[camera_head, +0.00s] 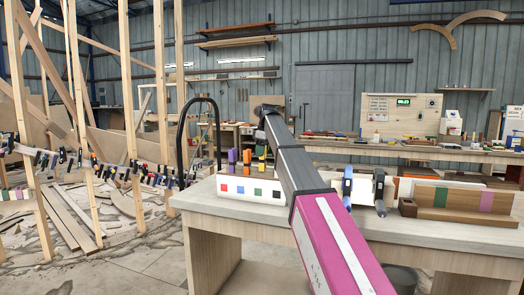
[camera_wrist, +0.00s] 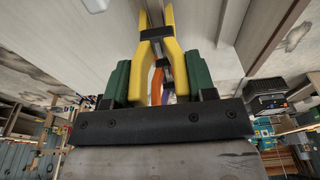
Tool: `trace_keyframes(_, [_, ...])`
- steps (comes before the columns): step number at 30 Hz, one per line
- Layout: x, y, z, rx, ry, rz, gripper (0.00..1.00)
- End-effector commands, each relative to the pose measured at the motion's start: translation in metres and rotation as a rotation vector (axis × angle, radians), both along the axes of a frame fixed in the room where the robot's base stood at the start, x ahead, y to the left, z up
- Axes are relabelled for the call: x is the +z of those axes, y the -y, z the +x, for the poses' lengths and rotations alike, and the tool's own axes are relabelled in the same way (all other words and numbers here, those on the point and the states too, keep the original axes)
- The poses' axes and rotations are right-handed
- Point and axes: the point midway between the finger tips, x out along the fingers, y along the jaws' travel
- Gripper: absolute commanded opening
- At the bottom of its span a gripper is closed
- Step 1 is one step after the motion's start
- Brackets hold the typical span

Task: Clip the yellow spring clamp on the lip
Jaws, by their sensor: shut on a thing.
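The yellow spring clamp (camera_wrist: 175,60) is between the two green fingers of my gripper (camera_wrist: 158,78) in the wrist view. The fingers are shut on its sides, and its two tips point away from the palm. An orange clamp (camera_wrist: 157,85) shows between its arms, with a purple one partly hidden behind. In the head view the yellow clamp (camera_head: 262,153) is below the end of my arm, at the right of the orange clamp (camera_head: 247,157) and the purple clamp (camera_head: 232,157). I cannot tell whether it touches the white rack (camera_head: 248,190).
The rack stands on a pale workbench (camera_head: 235,214). To its right are blue and black clamps (camera_head: 347,186) and a wooden piece (camera_head: 460,200) with green and purple bands. Many clamps line a curved strip (camera_head: 110,170) among timber posts at the left. Loose planks lie on the floor.

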Motion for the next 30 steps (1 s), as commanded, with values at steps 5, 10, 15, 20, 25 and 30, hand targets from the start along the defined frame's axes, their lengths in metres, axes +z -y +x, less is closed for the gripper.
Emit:
trace_keyframes(5, [0.000,0.000,0.000,0.000,0.000,0.000,0.19])
trace_keyframes(10, [-0.001,0.000,0.000,0.000,0.000,0.000,0.19])
trace_keyframes(15, [-0.006,0.000,0.000,0.000,-0.001,0.000,0.19])
trace_keyframes(20, [-0.011,0.000,0.000,0.000,-0.001,0.000,0.19])
trace_keyframes(25, [-0.012,0.000,0.000,0.000,0.000,0.000,0.19])
trace_keyframes(30, [-0.012,0.000,0.000,0.000,0.000,0.000,0.19])
